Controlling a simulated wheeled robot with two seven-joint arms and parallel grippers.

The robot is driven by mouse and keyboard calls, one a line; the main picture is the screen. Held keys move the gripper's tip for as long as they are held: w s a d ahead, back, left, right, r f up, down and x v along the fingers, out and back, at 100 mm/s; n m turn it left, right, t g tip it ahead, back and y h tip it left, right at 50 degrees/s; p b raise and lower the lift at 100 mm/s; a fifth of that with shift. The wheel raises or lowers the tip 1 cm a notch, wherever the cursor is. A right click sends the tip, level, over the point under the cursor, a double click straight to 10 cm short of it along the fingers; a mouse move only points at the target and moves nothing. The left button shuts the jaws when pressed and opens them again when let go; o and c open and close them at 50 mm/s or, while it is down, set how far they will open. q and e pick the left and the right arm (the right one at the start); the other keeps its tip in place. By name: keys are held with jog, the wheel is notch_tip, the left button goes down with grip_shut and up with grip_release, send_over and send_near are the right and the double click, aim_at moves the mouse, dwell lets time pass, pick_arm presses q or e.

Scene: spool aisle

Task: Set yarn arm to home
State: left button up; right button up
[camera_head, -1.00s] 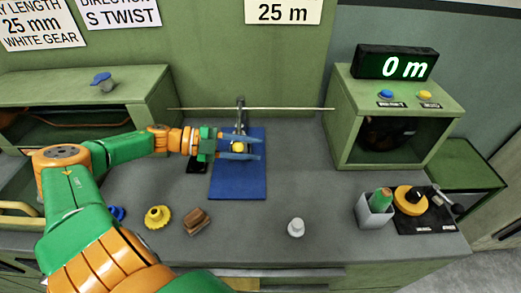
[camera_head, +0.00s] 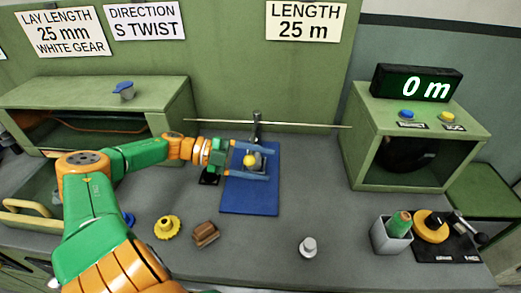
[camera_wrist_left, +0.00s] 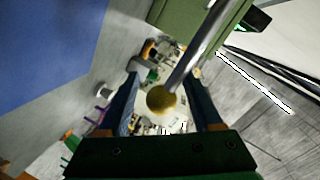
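The yarn arm shows as a yellow ball knob (camera_head: 249,160) above the blue mat (camera_head: 250,198), near a dark post (camera_head: 256,130) at the back of the bench. My left gripper (camera_head: 260,161) reaches in from the left. Its two blue fingers are apart, one on each side of the knob. In the left wrist view, the yellow knob (camera_wrist_left: 161,98) sits on the end of a grey metal rod (camera_wrist_left: 196,55) between the open fingers (camera_wrist_left: 166,88), with gaps visible on both sides. My right gripper is not in view.
A long thin rod (camera_head: 310,125) runs across the back. A green box (camera_head: 363,145) stands at right with a display (camera_head: 417,83) reading 0 m. A yellow gear (camera_head: 167,227), brown block (camera_head: 206,234), white knob (camera_head: 308,247) and grey cup (camera_head: 390,237) stand along the front.

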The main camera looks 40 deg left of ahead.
pick_arm(q)
jog(key=v, duration=0.7)
jog(key=shift+p, duration=0.45)
jog(key=shift+s+f, duration=0.1)
